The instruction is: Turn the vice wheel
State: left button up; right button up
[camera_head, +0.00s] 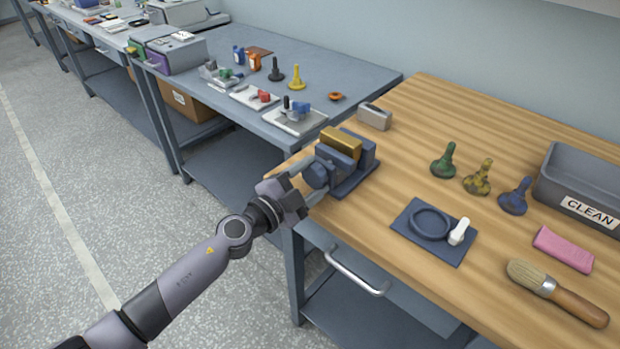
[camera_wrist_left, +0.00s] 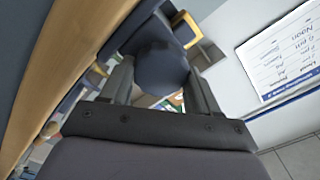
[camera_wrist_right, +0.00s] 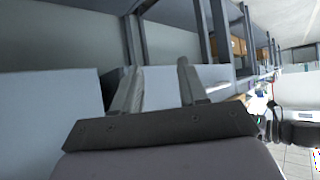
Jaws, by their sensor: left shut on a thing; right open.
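The blue-grey vice (camera_head: 354,164) stands at the left edge of the wooden bench and holds a gold block (camera_head: 341,143) between its jaws. Its round dark blue wheel (camera_head: 317,175) faces my left arm. My left gripper (camera_head: 303,191) is at the wheel. In the left wrist view the wheel (camera_wrist_left: 161,72) sits between the two fingers of the left gripper (camera_wrist_left: 160,88), which is shut on it. In the right wrist view my right gripper (camera_wrist_right: 157,82) is open with nothing between its fingers. It does not show in the head view.
A grey bench (camera_head: 350,72) stands close on the left.

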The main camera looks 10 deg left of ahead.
pick_arm(q)
jog(key=shift+n, duration=1.9)
jog(key=o, duration=1.1)
jog(key=shift+c, duration=0.2)
jog(key=shift+a, duration=0.1)
jog(key=v, duration=0.7)
jog(key=s+a+f+n+g+y, duration=0.2)
jog(key=s+a+f+n+y, duration=0.2)
jog(key=s+f, duration=0.5)
jog(key=s+a+f+n+g+y, duration=0.2)
jog(key=s+a+f+n+y, duration=0.2)
jog(key=s+f, duration=0.6)
jog(key=s+a+n, duration=0.2)
jog(key=s+n, duration=0.1)
jog(key=shift+s+a+n, duration=0.25)
jog(key=shift+a+n, duration=0.05)
jog(key=shift+a, duration=0.05)
